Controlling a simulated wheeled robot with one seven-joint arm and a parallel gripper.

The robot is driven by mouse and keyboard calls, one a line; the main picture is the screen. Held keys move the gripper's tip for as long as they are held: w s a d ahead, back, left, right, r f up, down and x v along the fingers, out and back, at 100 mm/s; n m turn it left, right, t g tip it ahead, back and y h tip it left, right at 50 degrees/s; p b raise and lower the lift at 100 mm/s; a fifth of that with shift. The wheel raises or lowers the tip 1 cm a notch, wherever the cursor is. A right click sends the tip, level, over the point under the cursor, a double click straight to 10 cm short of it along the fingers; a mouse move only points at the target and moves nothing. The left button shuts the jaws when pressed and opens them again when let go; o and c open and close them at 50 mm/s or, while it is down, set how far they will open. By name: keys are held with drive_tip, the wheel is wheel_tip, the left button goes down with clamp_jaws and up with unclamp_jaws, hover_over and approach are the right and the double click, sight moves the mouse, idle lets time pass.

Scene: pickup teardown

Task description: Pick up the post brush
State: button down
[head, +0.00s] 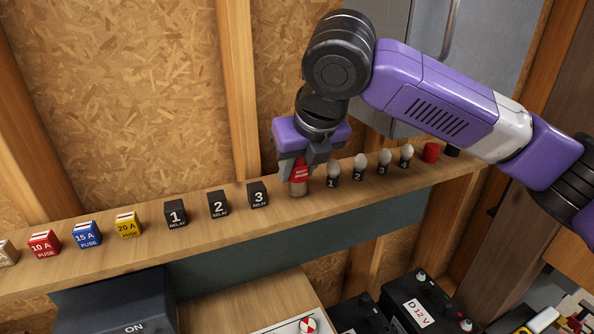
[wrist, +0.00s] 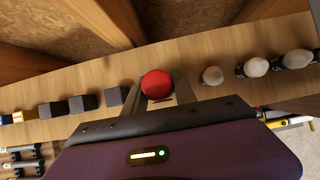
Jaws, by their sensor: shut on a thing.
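The post brush (head: 299,177) is a small upright cylinder with a red upper part bearing white lettering and a tan lower end. It is on or just above the wooden shelf; I cannot tell if its base touches. My gripper (head: 298,165) points down from above and is shut on the post brush. In the wrist view the brush shows as a round red top (wrist: 157,85) at my fingers (wrist: 165,97). The fingers partly hide its sides.
The shelf (head: 100,252) holds black relay blocks (head: 217,204) and colored fuses (head: 87,234) to the left. Several numbered bulbs (head: 358,167) stand close on the right, then a red cap (head: 431,152). Batteries (head: 420,307) are below. A stud wall (head: 120,90) stands behind.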

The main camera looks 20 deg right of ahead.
wheel_tip(320, 180, up, 19)
drive_tip(key=shift+r+b, duration=0.2)
drive_tip(key=shift+b, duration=0.25)
drive_tip(key=c, duration=1.7)
unclamp_jaws()
drive_tip(key=shift+c, duration=0.2)
clamp_jaws()
